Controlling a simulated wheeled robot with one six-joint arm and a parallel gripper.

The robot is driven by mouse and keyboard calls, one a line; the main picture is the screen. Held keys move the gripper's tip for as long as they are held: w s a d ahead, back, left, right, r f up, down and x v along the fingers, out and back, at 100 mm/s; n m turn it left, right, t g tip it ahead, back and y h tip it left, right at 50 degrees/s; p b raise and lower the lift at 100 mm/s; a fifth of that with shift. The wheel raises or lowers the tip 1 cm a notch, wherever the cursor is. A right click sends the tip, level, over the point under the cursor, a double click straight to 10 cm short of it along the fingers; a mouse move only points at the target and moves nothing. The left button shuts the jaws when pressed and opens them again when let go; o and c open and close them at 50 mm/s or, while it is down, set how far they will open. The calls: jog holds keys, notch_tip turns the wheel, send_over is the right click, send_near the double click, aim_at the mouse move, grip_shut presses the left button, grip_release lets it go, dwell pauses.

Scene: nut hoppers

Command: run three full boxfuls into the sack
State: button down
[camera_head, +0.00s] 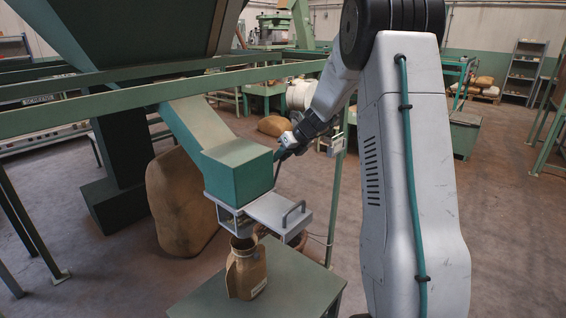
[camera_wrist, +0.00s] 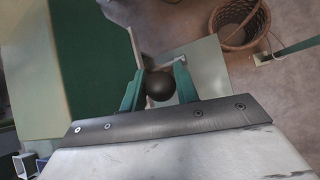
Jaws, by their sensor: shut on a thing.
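The green box (camera_head: 238,172) hangs at the lower end of a sloping green chute (camera_head: 195,122). Under it is a pale metal slide plate (camera_head: 275,210) with a dark loop handle (camera_head: 293,212). A brown paper sack (camera_head: 246,272) stands upright below the box's outlet, its mouth open at the top. What is inside the sack cannot be seen. My gripper (camera_head: 281,153) is at the far right side of the box. In the wrist view its green fingers (camera_wrist: 158,82) are closed on a round black knob (camera_wrist: 159,88). A dark lever (camera_head: 277,171) shows just below the gripper.
The sack stands on a green table (camera_head: 205,302). A wicker basket (camera_wrist: 241,24) is on the floor beyond it. A long green rail (camera_head: 130,103) crosses in front of the chute. A large brown bulging sack (camera_head: 180,205) stands behind the chute at left. The floor at right is open.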

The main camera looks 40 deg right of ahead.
jog(key=shift+w+a+r, duration=0.15)
jog(key=shift+w, duration=0.45)
jog(key=c, duration=1.1)
grip_release()
jog(key=shift+a, duration=0.1)
jog(key=shift+s, duration=0.1)
jog(key=shift+s+d+r, duration=0.2)
jog(key=shift+d+r, duration=0.1)
jog(key=shift+r, duration=0.05)
jog(key=v, duration=0.6)
jog(key=shift+s+d+r, duration=0.1)
jog(key=shift+s+r, duration=0.15)
jog(key=shift+r, duration=0.05)
